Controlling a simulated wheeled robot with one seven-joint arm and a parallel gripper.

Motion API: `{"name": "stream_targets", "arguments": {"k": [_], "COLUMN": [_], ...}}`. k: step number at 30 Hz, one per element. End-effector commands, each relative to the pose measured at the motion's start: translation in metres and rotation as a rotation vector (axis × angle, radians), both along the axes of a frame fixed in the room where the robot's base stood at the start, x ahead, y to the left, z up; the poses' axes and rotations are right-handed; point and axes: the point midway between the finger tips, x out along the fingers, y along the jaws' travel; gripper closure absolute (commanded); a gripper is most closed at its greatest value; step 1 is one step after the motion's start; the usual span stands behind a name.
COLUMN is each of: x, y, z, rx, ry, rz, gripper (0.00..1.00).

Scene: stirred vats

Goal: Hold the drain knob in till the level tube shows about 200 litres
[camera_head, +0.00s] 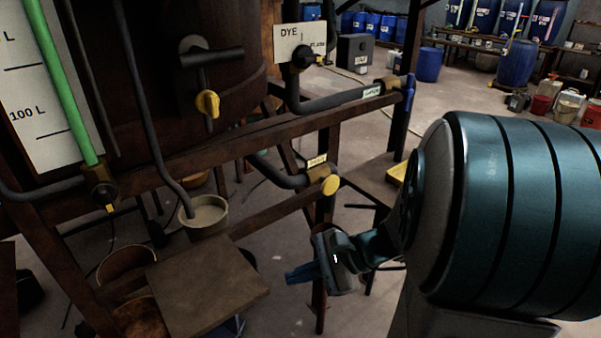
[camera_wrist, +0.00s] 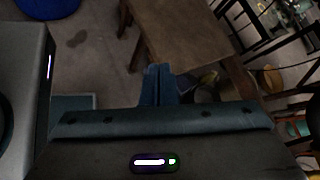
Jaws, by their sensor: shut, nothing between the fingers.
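The level tube (camera_head: 70,90) runs up a white scale board (camera_head: 35,130) at the left of the head view. It is green along its whole visible length, past the 100 L mark and a higher mark whose number is cut off; the top of the green is out of frame. A round yellow knob (camera_head: 330,184), likely the drain knob, sits on a pipe end under a small label too small to read surely. My gripper (camera_head: 301,273) is shut and empty, below and left of that knob, apart from it. It also shows in the wrist view (camera_wrist: 157,86).
A wooden stool (camera_head: 208,285) stands left of my gripper, with a bucket (camera_head: 204,215) behind it. A rusty frame beam (camera_head: 230,142) crosses above. A yellow tap handle (camera_head: 207,103) and a blue-handled valve (camera_head: 409,92) are higher up. Blue drums stand far back.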

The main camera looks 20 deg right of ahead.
Motion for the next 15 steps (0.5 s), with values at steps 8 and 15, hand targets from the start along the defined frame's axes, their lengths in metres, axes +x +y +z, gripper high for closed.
{"name": "stream_targets", "arguments": {"k": [8,15], "x": [0.061,0.065], "y": [-0.115,-0.195], "z": [0.001,-0.001], "rx": [0.558,0.786], "ry": [-0.018,-0.103], "rz": [-0.682,-0.99], "gripper": [1.0,1.0]}}
